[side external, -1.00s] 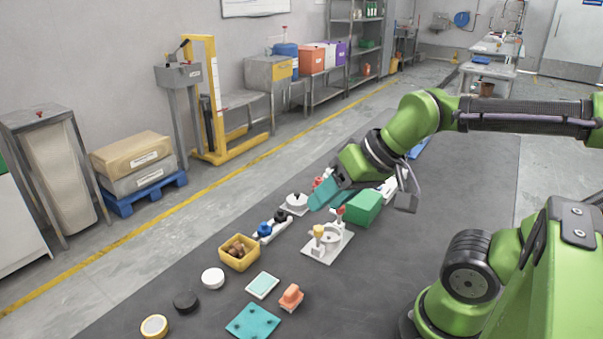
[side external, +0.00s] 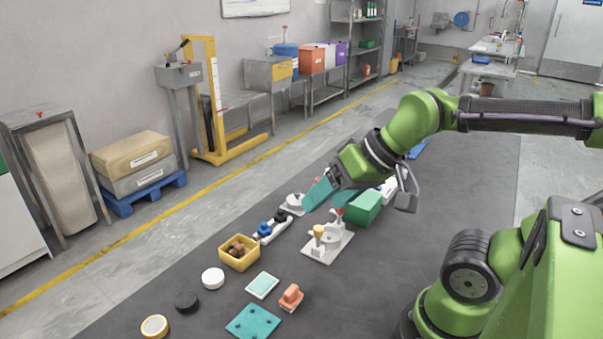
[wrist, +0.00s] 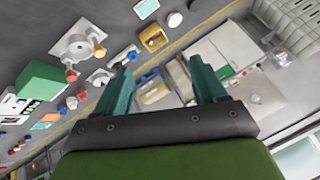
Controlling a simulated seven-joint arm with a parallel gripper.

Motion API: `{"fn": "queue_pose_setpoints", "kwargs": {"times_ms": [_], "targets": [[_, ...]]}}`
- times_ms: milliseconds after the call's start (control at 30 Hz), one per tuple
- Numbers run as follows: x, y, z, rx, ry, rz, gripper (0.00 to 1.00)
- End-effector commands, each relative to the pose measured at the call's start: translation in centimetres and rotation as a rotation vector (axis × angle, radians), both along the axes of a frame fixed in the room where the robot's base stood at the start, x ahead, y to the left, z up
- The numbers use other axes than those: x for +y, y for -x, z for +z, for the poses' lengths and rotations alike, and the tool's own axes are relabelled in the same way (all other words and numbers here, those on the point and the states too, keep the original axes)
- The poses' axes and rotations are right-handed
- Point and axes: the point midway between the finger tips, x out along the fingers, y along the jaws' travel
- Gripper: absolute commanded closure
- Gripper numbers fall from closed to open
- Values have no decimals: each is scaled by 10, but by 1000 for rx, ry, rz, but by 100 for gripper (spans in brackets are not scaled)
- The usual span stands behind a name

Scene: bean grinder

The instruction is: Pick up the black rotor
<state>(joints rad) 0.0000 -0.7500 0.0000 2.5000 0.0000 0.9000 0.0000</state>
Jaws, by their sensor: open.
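A white rack (side external: 273,232) on the dark table holds a blue piece (side external: 264,229) and a small black piece (side external: 280,215), which looks like the black rotor. A separate black disc (side external: 186,302) lies flat near the front left; I cannot tell for certain which is the rotor. My gripper (side external: 329,197) has teal fingers, open and empty, above the table to the right of the rack. In the wrist view the two spread fingers (wrist: 160,72) are tilted, and the rack shows partly near the left finger.
A white grinder base (side external: 327,246) with yellow and red parts and a green box (side external: 363,208) stand close by the gripper. A yellow bin (side external: 239,253) with brown contents is left of the rack. Several small pieces lie in front.

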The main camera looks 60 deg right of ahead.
Motion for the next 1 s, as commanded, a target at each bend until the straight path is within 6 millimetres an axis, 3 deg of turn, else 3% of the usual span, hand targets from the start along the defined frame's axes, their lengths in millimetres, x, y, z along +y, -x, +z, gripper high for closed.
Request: {"fn": "queue_pose_setpoints", "kwargs": {"times_ms": [233, 367, 700, 833, 933, 1000], "targets": [[-12, -14, -17, 91, -2, -43, 29], [-36, -47, -29, 173, 28, -78, 29], [-123, -139, -73, 288, 201, -59, 29], [-143, -161, -77, 279, 264, -25, 29], [-148, -172, -71, 245, 309, 10, 29], [-149, -174, -79, 248, 314, 20, 29]]}}
